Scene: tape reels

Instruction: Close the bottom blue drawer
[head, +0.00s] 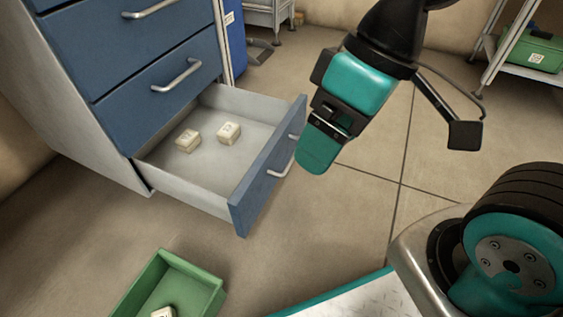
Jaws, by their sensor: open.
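The bottom blue drawer (267,182) is pulled out of the cabinet, with its grey inside showing. The drawers above, one with a handle (177,76), are shut.
A green crate (533,52) sits on a shelf at the back right. The tiled floor right of the drawer is clear.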

